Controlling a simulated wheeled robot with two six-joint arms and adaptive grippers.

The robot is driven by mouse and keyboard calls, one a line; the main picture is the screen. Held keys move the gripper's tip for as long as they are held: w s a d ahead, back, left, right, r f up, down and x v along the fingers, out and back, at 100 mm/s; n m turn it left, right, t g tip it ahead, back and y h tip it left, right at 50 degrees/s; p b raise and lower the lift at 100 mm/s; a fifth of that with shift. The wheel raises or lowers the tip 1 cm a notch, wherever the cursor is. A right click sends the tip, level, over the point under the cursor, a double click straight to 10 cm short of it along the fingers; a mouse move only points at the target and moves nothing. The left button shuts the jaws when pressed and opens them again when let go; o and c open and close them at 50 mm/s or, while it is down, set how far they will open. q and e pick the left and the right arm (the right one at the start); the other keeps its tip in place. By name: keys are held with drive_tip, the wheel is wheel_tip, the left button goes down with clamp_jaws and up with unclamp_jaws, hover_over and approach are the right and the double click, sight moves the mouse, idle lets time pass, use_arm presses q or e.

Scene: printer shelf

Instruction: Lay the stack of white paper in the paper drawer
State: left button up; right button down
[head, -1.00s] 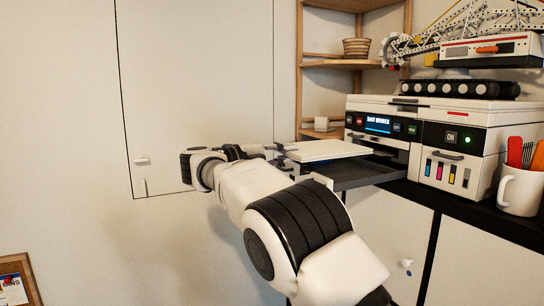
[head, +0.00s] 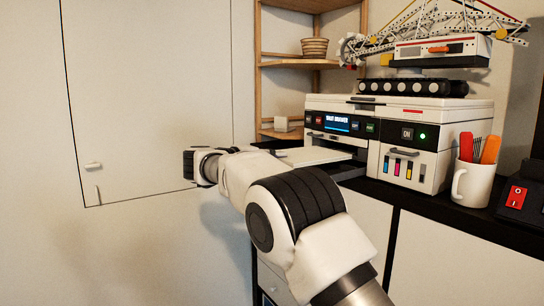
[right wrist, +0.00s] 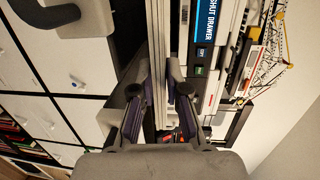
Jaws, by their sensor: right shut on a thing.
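The stack of white paper (head: 315,156) lies flat and level at the paper drawer (head: 350,170), a dark tray pulled out from the printer's front. The stack overlaps the tray from above; I cannot tell whether it touches the tray floor. My right gripper (right wrist: 160,78) is shut on the near-left edge of the stack, which shows edge-on between the fingers in the right wrist view (right wrist: 157,45). In the head view my own forearm hides most of this gripper and the left part of the drawer. My left gripper is out of view.
The white printer (head: 400,115) stands on a black-topped cabinet, its screen reading "SHUT DRAWER". A white mug (head: 472,186) of coloured tools stands to its right. A model crane (head: 440,50) sits on top. A wooden corner shelf (head: 300,62) stands behind left.

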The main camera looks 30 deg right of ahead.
drive_tip(key=shift+f, duration=0.35)
drive_tip(key=shift+s+a, duration=0.1)
drive_tip(key=shift+s, duration=0.25)
drive_tip(key=c, duration=1.1)
unclamp_jaws()
drive_tip(key=shift+w+f, duration=0.1)
drive_tip(key=shift+w, duration=0.15)
drive_tip(key=shift+f+b, duration=0.9)
drive_tip(key=shift+f, duration=0.15)
drive_tip(key=shift+r, duration=0.1)
